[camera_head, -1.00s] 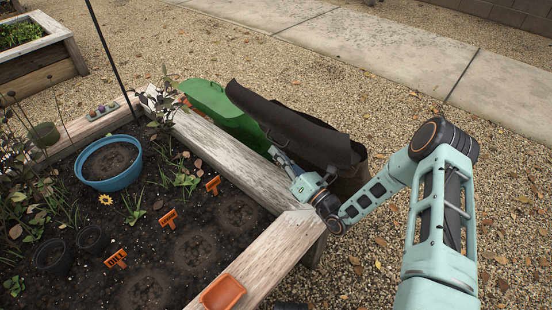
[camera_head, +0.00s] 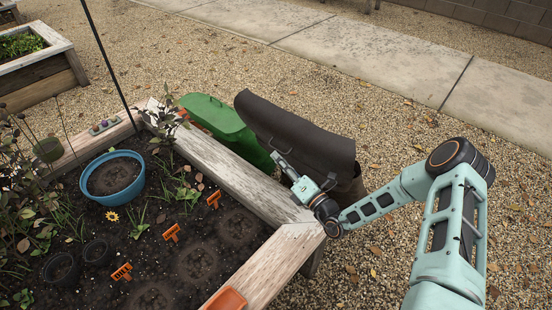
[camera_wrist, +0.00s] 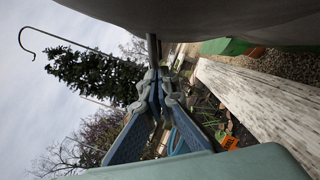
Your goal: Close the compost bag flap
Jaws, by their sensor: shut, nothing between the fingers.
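The compost bag (camera_head: 350,188) is dark brown and stands on the gravel just outside the raised bed. Its flap (camera_head: 298,128) shows as a broad, tilted sheet above the bag and hides most of the bag and its mouth. My gripper (camera_head: 276,156) is shut and empty, at the flap's lower edge on the bed side. In the wrist view, the flap (camera_wrist: 230,18) spreads across the top as a dark sheet. My closed fingers (camera_wrist: 153,75) lie below it there; I cannot tell whether they touch it.
A wooden bed edge (camera_head: 235,180) runs beside the bag, close under my gripper. A green object (camera_head: 215,120) stands behind the bag. The bed holds a blue pot (camera_head: 112,178), plants and orange markers. Gravel (camera_head: 400,145) is open right of the bag.

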